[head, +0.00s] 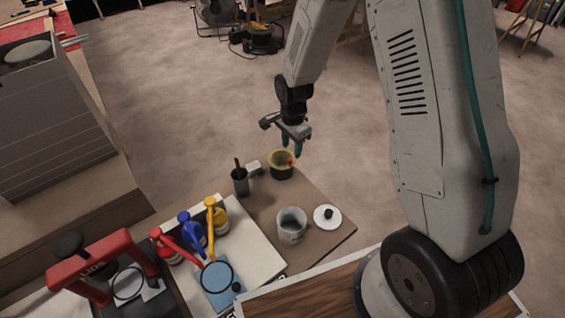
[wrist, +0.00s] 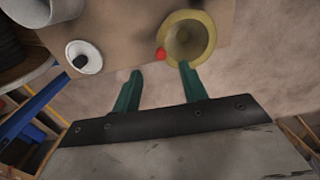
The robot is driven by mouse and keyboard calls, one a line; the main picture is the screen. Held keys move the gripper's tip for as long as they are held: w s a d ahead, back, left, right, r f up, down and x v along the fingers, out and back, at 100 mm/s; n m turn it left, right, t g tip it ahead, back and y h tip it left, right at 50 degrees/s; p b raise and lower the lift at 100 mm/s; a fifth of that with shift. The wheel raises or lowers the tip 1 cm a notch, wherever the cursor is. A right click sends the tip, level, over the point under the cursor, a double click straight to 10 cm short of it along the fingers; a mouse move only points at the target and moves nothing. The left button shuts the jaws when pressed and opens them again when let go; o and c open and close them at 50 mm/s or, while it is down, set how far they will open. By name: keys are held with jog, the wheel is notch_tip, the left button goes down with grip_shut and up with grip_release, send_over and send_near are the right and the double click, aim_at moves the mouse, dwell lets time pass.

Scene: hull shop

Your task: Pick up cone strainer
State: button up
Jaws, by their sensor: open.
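The cone strainer appears to be the yellow-rimmed, round, hollow piece (head: 281,157) near the far edge of the brown board; its lower part looks dark. My gripper (head: 291,143) is above and just beyond the strainer. In the wrist view the two green fingers (wrist: 160,70) are apart and empty. One fingertip overlaps the strainer's near rim in the picture; contact cannot be told.
A dark cup with a handle in it (head: 240,183) and a pale block (head: 254,167) stand left of the strainer. A grey pot (head: 291,228) and a white lid with a black knob (head: 321,222) are nearer. Red, blue and yellow pump bottles (head: 221,220) stand at left.

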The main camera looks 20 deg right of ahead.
aim_at(290, 161)
notch_tip(290, 161, down, 8)
jog(key=shift+w+a+r, duration=0.1)
jog(key=shift+a+r, duration=0.05)
jog(key=shift+r, duration=0.1)
grip_shut()
